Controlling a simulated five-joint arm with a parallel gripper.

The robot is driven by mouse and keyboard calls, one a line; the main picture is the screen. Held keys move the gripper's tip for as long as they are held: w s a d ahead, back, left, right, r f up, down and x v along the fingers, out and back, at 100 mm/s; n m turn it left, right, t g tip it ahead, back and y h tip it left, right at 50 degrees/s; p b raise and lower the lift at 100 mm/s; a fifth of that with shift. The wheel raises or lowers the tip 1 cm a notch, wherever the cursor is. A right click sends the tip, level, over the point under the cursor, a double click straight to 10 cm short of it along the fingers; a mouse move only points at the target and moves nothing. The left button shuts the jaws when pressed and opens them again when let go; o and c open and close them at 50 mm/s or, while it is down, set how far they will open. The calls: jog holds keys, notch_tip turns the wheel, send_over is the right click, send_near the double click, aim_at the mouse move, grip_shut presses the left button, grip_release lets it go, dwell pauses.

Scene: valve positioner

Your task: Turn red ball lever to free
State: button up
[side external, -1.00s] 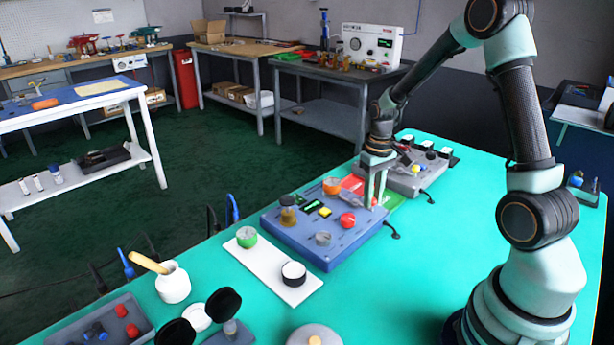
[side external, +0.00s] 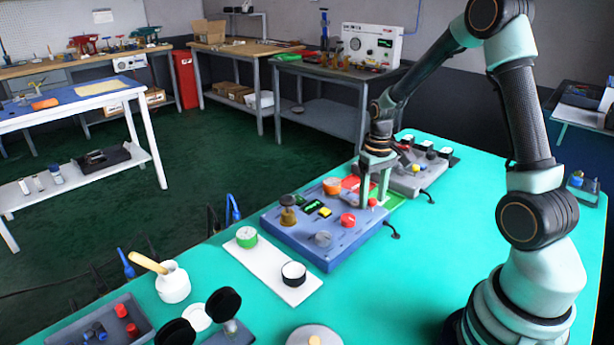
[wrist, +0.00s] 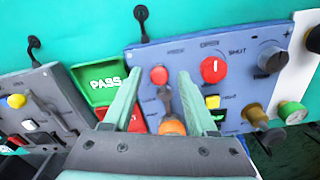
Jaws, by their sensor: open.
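The red ball lever shows in the wrist view as a small red ball (wrist: 159,75) on the blue-grey valve panel (wrist: 240,85). A grey arm or stem seems to run from near it towards an orange knob (wrist: 172,126). My gripper (wrist: 162,78) is open, with one pale green finger on each side of the ball. I cannot tell whether either finger touches it. In the side view the red ball (side external: 372,202) shows between the fingers of my gripper (side external: 374,203), low at the panel's far right corner. The small labels near the ball are hard to read.
A red dial (wrist: 214,70) with a white mark sits close beside one finger. A green PASS tray (wrist: 104,82) adjoins the panel. A grey box (side external: 410,180) with several knobs stands behind. A white board (side external: 272,268) lies left of the panel.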

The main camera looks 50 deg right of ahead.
aim_at(372, 199)
notch_tip(372, 199, up, 12)
dwell(0.5)
